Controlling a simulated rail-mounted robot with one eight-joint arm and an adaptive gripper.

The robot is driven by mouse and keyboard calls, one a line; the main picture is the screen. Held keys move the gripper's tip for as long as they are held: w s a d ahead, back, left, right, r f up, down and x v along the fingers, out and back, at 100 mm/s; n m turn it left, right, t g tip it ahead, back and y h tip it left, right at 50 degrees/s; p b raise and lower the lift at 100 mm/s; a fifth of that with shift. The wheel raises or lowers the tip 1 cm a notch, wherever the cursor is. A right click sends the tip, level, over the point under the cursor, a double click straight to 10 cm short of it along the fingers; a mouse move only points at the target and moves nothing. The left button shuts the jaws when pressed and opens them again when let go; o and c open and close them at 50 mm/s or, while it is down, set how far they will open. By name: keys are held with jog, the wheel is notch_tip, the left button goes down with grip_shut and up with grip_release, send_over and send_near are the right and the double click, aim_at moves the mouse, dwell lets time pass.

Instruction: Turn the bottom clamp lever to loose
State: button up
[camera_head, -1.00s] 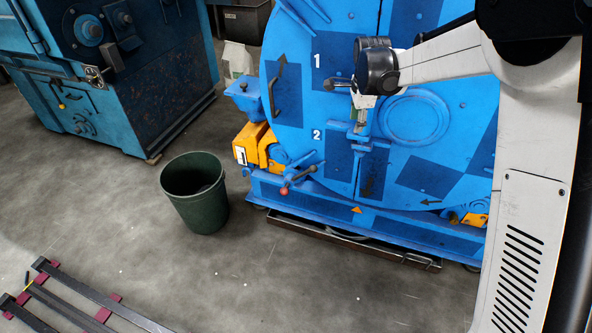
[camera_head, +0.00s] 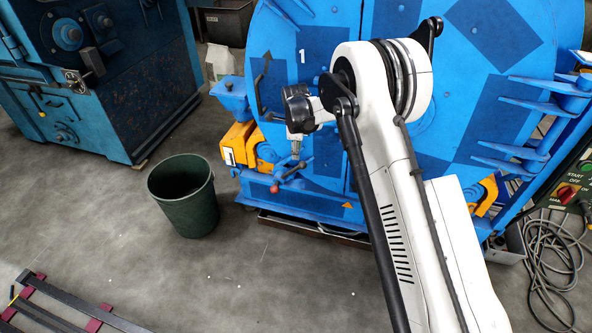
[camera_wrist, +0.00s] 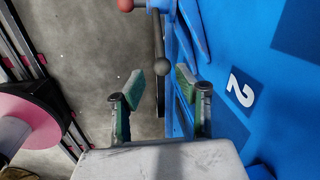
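The bottom clamp lever (camera_head: 291,172) is at the lower left edge of the blue drum (camera_head: 480,90), near a red ball knob (camera_head: 275,188). In the wrist view, a dark lever rod (camera_wrist: 158,48) with a thicker grip runs down from a blue hub, and the red knob (camera_wrist: 125,5) shows at the top edge. My gripper (camera_wrist: 160,82) is open, its green-padded fingers on either side of the rod in the picture. I cannot tell if the rod is between the pads in depth. In the head view my gripper (camera_head: 297,148) is just above the lever.
A green bin (camera_head: 183,197) stands on the floor left of the drum. A blue machine (camera_head: 95,75) is behind it. A control box (camera_head: 572,185) and cables are at the right.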

aim_at(297, 168)
jog(key=f, duration=0.3)
jog(key=w+f+b, duration=0.1)
jog(key=f, duration=0.3)
jog(key=f+b, duration=0.1)
jog(key=f, duration=0.3)
jog(key=shift+w, duration=0.25)
jog(key=shift+c, duration=0.5)
grip_shut()
